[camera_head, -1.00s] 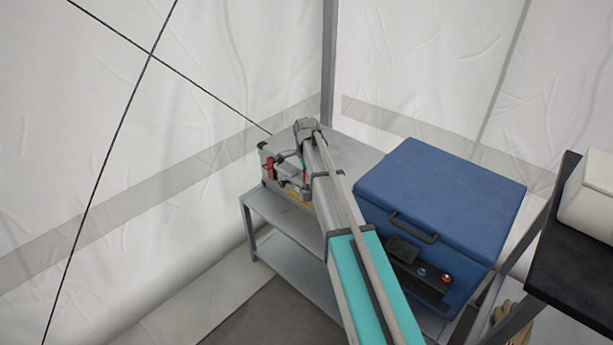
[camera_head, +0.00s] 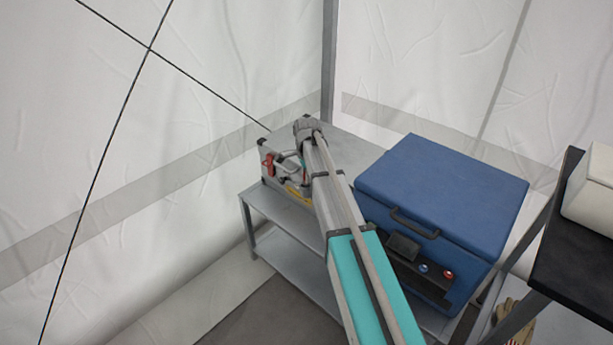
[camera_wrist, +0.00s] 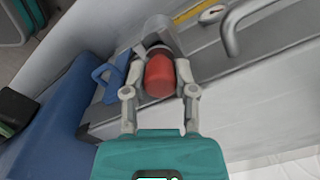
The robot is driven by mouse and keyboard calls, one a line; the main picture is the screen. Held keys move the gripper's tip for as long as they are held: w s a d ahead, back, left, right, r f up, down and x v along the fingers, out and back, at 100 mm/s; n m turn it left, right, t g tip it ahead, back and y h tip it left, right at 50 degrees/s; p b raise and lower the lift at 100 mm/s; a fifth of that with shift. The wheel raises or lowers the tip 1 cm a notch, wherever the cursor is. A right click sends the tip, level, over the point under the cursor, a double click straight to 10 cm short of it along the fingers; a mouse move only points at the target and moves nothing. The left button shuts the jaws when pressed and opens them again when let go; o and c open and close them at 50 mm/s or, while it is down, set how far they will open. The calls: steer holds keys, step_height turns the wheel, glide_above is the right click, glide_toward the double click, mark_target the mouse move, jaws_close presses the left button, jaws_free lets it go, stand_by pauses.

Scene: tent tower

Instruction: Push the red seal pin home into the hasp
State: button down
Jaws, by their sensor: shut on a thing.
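The red seal pin (camera_wrist: 160,76) shows in the wrist view as a rounded red piece between my gripper's (camera_wrist: 158,50) two grey fingers, which are shut on it. Its far end is hidden by the fingertips. A silver-grey case (camera_wrist: 205,55) lies beyond and to the right of the fingers, with its metal handle (camera_wrist: 230,36). In the head view the case (camera_head: 274,150) stands on a grey shelf, left of my arm. My gripper is mostly hidden there behind my arm. I cannot make out the hasp or how deep the pin sits.
A large blue box (camera_head: 445,190) stands right of my arm on the same grey shelf unit (camera_head: 285,212). A red part (camera_head: 267,165) shows on the case's left front. A dark table (camera_head: 585,255) with a pale container (camera_head: 592,185) is at the right. White tent walls close off the back.

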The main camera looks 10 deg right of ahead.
steer(key=shift+f, duration=0.25)
steer(key=shift+c, duration=1.7)
jaws_free()
steer(key=shift+r, duration=0.25)
step_height(320, 180, up, 10)
steer(key=p, duration=1)
steer(key=shift+r+p, duration=0.25)
steer(key=shift+p, duration=0.1)
